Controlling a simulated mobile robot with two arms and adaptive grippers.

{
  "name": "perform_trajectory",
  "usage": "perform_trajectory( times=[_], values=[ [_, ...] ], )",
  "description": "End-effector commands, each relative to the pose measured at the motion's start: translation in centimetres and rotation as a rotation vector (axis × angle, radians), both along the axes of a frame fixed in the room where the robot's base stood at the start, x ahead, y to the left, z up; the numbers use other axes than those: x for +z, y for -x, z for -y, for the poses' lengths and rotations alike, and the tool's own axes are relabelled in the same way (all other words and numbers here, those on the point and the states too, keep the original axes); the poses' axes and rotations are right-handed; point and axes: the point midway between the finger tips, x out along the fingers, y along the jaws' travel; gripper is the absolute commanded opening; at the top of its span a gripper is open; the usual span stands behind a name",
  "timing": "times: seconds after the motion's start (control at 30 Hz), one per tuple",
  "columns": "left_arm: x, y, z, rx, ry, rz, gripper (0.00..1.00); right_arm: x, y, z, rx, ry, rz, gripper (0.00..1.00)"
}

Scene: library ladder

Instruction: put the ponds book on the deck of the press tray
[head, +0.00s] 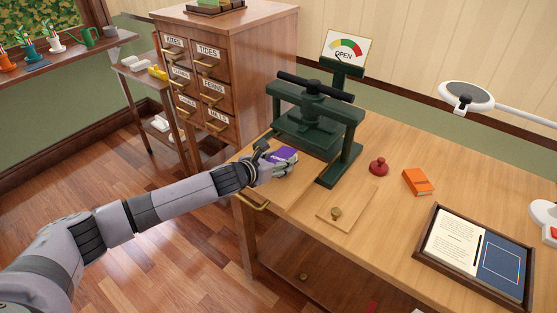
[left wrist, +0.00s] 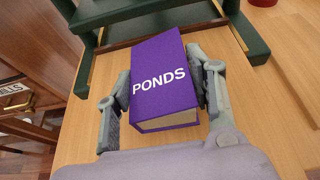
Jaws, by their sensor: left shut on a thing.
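The purple ponds book (head: 283,155) is in my left gripper (head: 272,165), in front of the green press (head: 318,120). In the left wrist view the book (left wrist: 163,85) shows its white PONDS title face and its pale page edge, with one finger of the left gripper (left wrist: 160,95) on each side. Below the book is the light wooden press tray (head: 285,190), with a brass handle at its front edge. Whether the book touches the tray's deck I cannot tell. My right gripper is not in view.
A board with a knob (head: 346,208), a red knobbed piece (head: 377,167) and an orange book (head: 418,182) lie right of the press. A framed display (head: 425,262) lies at the front right. A drawer cabinet (head: 245,60) stands behind left. An OPEN gauge sign (head: 346,48) tops the press.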

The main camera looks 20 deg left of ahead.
Motion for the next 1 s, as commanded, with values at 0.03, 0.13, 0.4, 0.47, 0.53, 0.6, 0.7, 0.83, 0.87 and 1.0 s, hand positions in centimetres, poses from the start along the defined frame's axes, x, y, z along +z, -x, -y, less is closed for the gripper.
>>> perform_trajectory(
  times=[0.03,0.13,0.4,0.47,0.53,0.6,0.7,0.83,0.87,1.0],
  values=[
    [-0.2,0.0,0.0,0.0,-0.001,0.0,0.18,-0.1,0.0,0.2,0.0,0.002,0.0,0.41],
    [-0.3,0.0,0.0,0.0,0.0,0.0,0.53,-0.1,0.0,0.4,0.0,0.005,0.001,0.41],
    [-0.3,0.0,0.0,0.0,0.0,-0.001,0.7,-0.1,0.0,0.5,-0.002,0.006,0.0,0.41],
    [-0.3,0.0,0.0,0.0,0.0,-0.001,0.7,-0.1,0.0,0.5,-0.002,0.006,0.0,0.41],
    [-0.3,0.0,0.0,0.0,0.0,-0.001,0.7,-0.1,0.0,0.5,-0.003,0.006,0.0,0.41],
    [-0.3,0.0,0.0,0.0,0.0,-0.001,0.7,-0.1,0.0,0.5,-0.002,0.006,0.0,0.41],
    [-0.1,0.0,0.0,0.0,0.0,0.0,0.7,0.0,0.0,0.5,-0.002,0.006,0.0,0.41],
    [0.3,0.7,-0.4,0.0,-0.002,0.0,0.7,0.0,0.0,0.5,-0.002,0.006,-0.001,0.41],
    [0.4,1.0,-0.5,0.001,-0.002,0.0,0.7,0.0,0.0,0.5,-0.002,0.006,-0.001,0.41],
    [1.4,3.3,-1.3,0.0,-0.004,-0.001,0.7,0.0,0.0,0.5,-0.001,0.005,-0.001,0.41]
  ],
)
